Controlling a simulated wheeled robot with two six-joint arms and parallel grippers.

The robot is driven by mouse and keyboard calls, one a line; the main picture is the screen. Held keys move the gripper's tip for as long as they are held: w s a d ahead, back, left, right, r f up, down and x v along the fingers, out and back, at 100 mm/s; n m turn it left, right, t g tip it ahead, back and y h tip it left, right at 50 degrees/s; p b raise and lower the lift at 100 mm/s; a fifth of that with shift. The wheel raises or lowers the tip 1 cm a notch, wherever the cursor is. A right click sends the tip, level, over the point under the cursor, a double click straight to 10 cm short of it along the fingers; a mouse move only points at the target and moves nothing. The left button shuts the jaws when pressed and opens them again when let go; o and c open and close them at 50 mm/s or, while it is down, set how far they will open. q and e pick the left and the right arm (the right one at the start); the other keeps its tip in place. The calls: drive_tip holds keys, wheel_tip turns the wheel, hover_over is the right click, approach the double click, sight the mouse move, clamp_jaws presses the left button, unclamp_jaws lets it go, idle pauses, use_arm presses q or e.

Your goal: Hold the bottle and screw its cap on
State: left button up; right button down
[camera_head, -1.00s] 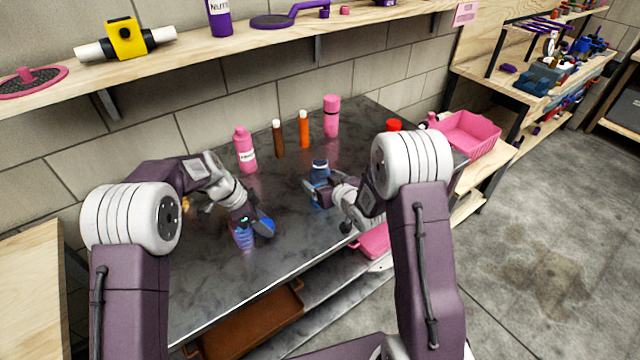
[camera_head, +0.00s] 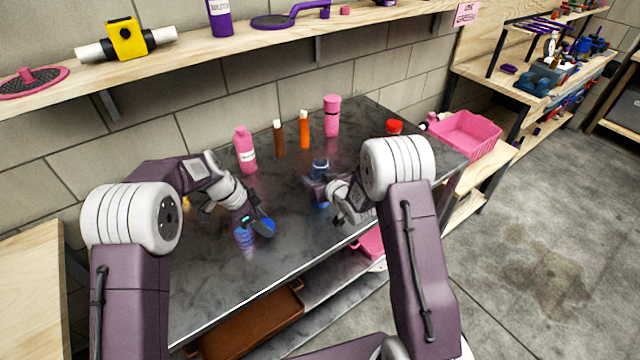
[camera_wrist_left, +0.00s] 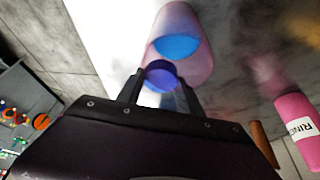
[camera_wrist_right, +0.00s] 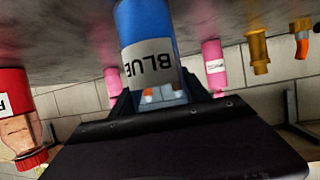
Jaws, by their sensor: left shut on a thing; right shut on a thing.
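My left gripper (camera_head: 258,224) is shut on a small blue cap (camera_wrist_left: 160,74) and holds it above the front left of the metal table. The cap also shows at the fingertips in the head view (camera_head: 267,229). My right gripper (camera_head: 316,187) is shut on a blue bottle (camera_wrist_right: 148,55) with a white label reading BLUE. In the head view the bottle (camera_head: 320,167) stands roughly upright to the right of the cap, clearly apart from it. In the right wrist view it appears upside down, with one end hidden by the gripper.
The metal table (camera_head: 225,290) is clear between my grippers. A pink bottle (camera_head: 245,150), a brown tube (camera_head: 279,140), an orange tube (camera_head: 304,130) and a taller pink bottle (camera_head: 332,117) stand behind. A red-capped bottle (camera_head: 394,127) and a pink basket (camera_head: 468,132) are at the right.

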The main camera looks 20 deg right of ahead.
sight(319, 165)
drive_tip(key=shift+r, duration=0.15)
